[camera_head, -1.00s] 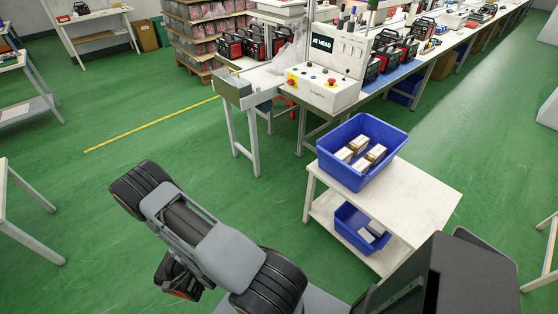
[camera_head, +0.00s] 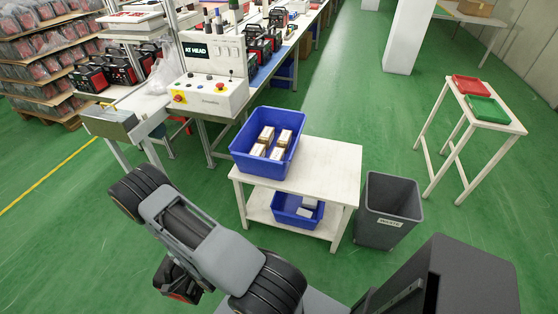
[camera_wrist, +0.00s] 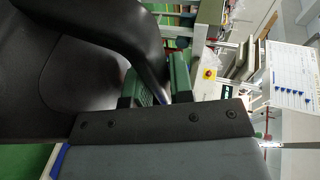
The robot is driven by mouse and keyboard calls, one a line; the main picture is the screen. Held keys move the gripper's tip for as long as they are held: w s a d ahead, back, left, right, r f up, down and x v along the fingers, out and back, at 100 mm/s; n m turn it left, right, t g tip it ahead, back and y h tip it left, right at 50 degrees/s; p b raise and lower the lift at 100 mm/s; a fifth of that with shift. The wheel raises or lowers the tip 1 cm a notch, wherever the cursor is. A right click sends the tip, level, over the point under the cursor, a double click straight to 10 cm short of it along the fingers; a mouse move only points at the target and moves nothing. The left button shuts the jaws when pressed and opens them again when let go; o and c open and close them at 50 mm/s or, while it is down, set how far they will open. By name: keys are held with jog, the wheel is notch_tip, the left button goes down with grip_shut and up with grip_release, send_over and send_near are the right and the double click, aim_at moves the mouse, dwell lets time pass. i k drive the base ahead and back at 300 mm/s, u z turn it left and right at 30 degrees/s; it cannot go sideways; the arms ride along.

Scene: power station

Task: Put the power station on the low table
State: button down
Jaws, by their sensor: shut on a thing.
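My gripper (camera_wrist: 155,82) is shut on the black handle of the power station (camera_wrist: 62,60). The power station, black with some red, also shows in the head view (camera_head: 180,284), low on the left and mostly hidden behind my arm. It hangs clear of the tables. A low white two-shelf table (camera_head: 337,170) stands right of my arm. A blue crate with several boxes (camera_head: 237,152) covers the left of its top; the right of its top is bare. Its lower shelf holds another blue crate (camera_head: 283,212).
A grey bin (camera_head: 388,212) stands just right of the low table. A white table (camera_head: 510,125) with red and green trays is farther right. Behind is the long workbench with a control box (camera_head: 213,97) and several power stations. Green floor lies open between them.

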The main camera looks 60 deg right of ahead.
aim_at(330, 166)
jog(key=z, duration=1.2)
